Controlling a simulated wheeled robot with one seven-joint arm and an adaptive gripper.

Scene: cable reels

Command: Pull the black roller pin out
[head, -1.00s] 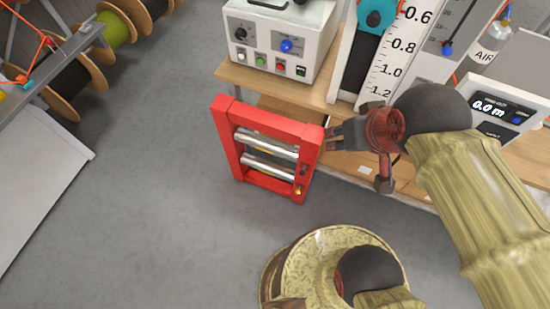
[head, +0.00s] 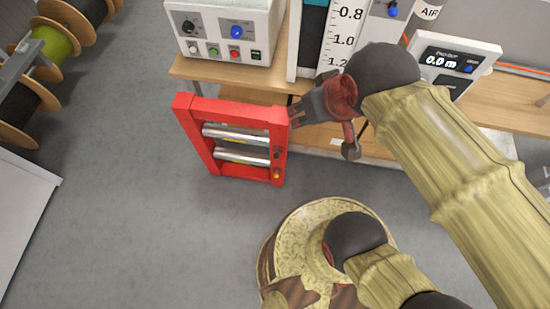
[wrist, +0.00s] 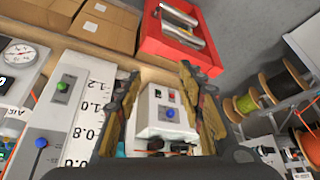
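The red roller frame (head: 184,118) stands on the floor in front of the bench in the head view, with shiny metal rollers (head: 240,156) across it. A small dark spot on its right post, perhaps the black roller pin (head: 277,155), sits above an orange-yellow one (head: 277,174). My gripper (head: 294,114) is beside the frame's upper right corner; I cannot tell whether it touches. In the wrist view my gripper (wrist: 158,72) has its fingers spread with nothing held between them. The red frame (wrist: 153,38) is at the top there, beyond the fingertips; the pin is not clear in that view.
The wooden bench (head: 190,70) behind the frame carries a white control box (head: 215,22), a measuring scale (head: 343,35) and a meter display (head: 450,60). Cardboard boxes (wrist: 103,28) lie under it. Cable reels (head: 55,40) stand upper left. Grey floor left of the frame is clear.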

